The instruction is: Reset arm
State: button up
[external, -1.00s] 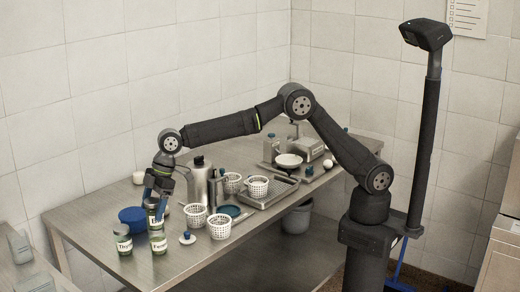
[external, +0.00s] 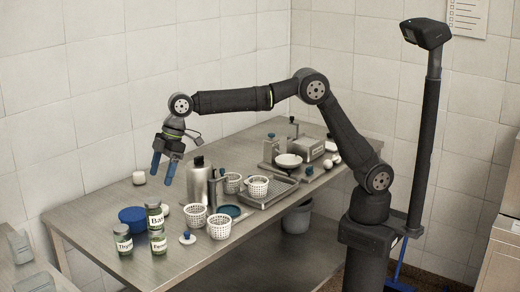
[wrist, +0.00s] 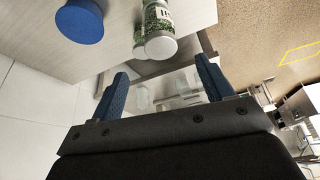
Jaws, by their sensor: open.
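My gripper (external: 164,170) is open and empty in the external view. It is raised above the far left part of the table, over and behind the spice jars. Its two blue fingers stand apart in the wrist view (wrist: 162,82), with nothing between them. A labelled jar starting "Ba" (external: 155,216) stands behind or on top of another jar; I cannot tell which. The jars labelled "Thy" (external: 123,240) and "Fenn" (external: 158,242) stand beside it. In the wrist view, jars with white lids (wrist: 160,45) show above the fingers.
White perforated baskets (external: 219,227), a steel bottle (external: 198,186) and a metal tray (external: 270,194) occupy the middle. A scale (external: 288,161) stands at the back. The table's front left (external: 85,222) is clear.

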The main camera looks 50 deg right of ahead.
aim_at(150, 201)
jog(key=shift+f, duration=0.15)
jog(key=x, duration=1.1)
jog(key=shift+f, duration=0.35)
jog(key=shift+w+a+r, duration=0.1)
jog(key=shift+a+r, duration=0.1)
jog(key=shift+r, duration=1.65)
jog(key=shift+d, duration=0.1)
jog(key=shift+f, duration=0.1)
